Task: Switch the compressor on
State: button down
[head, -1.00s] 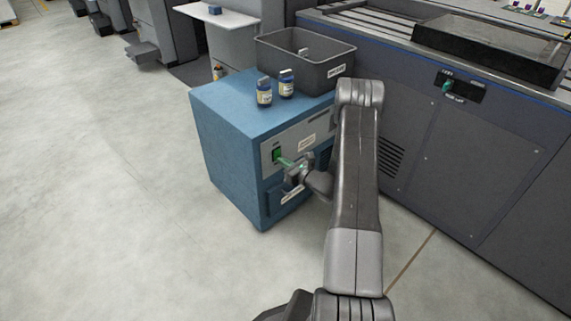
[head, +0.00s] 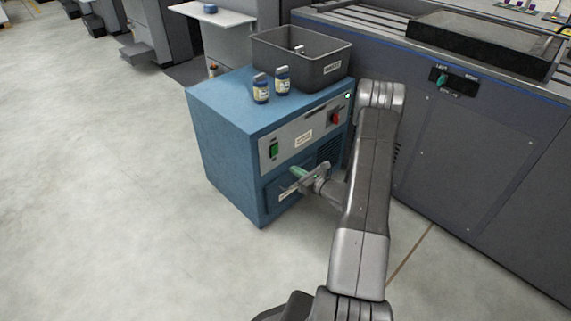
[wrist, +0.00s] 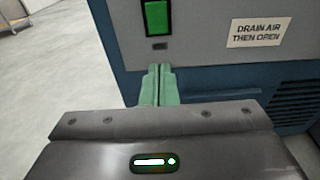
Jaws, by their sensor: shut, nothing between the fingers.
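The compressor (head: 235,150) is a blue cabinet with a grey front panel, standing left of my arm. A green rectangular switch (head: 274,149) is at the panel's left; it also shows in the wrist view (wrist: 156,18), at the top. I cannot tell its position from its face. A red control (head: 335,118) is on the panel's right, with a small white round spot (head: 347,96) above it. My gripper (head: 297,171) is shut and empty, just below and to the right of the green switch, apart from it. Its green fingertips (wrist: 159,72) are together in the wrist view.
A label (wrist: 258,32) reads "DRAIN AIR THEN OPEN". A large grey machine (head: 470,135) with a green selector (head: 441,79) is at right. Floor at left is clear.

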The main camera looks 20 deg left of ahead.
jog(key=d, duration=0.1)
jog(key=s+d, duration=0.1)
jog(key=d, duration=0.1)
jog(key=s+d, duration=0.1)
jog(key=d, duration=0.1)
jog(key=shift+s+d+f+p, duration=0.1)
jog(key=shift+f+p, duration=0.25)
jog(key=shift+d, duration=0.1)
